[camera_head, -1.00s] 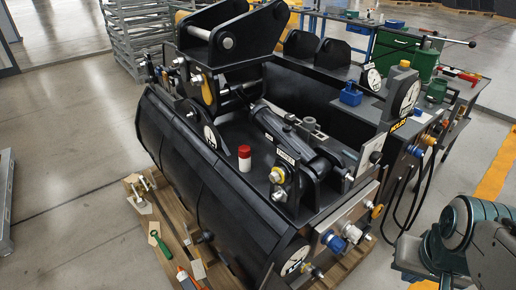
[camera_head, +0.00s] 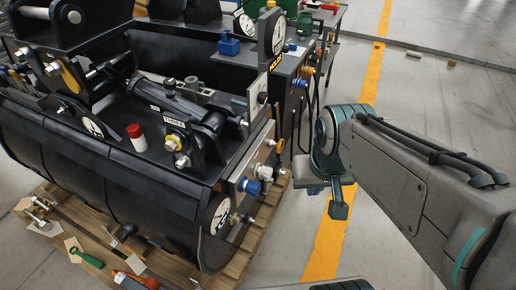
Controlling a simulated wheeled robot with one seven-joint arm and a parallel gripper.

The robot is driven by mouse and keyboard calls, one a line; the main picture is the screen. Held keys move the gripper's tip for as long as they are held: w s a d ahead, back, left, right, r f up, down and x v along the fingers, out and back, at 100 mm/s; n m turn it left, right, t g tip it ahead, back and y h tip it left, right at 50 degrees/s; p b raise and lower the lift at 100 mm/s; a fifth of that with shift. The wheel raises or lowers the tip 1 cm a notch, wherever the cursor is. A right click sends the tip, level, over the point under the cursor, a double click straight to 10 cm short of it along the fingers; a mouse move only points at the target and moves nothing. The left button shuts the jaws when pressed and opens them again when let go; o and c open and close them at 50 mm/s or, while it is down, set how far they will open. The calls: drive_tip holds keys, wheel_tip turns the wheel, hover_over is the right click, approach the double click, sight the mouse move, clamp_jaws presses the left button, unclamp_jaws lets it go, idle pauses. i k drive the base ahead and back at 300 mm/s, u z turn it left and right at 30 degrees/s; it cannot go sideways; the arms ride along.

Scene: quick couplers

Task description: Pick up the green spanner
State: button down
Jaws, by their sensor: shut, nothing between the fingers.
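The green spanner (camera_head: 88,259) lies at the lower left, on the wooden pallet (camera_head: 62,208) in front of the black bucket-like attachment (camera_head: 120,180). Its ring end rests over a pale card. My gripper (camera_head: 339,212) is at the end of my arm on the right, above the floor and the yellow line. It is shut and empty, and far to the right of the spanner. Its fingertips show small and partly edge-on.
An orange-and-black tool (camera_head: 138,280) and pale cards lie near the spanner. A red-and-white bottle (camera_head: 137,137) stands on the black attachment. A workbench with hoses (camera_head: 312,110) stands behind.

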sight(95, 262)
drive_tip(key=u, duration=2.05)
drive_tip(key=k, duration=1)
drive_tip(key=u, duration=1)
drive_tip(key=i, duration=2.55)
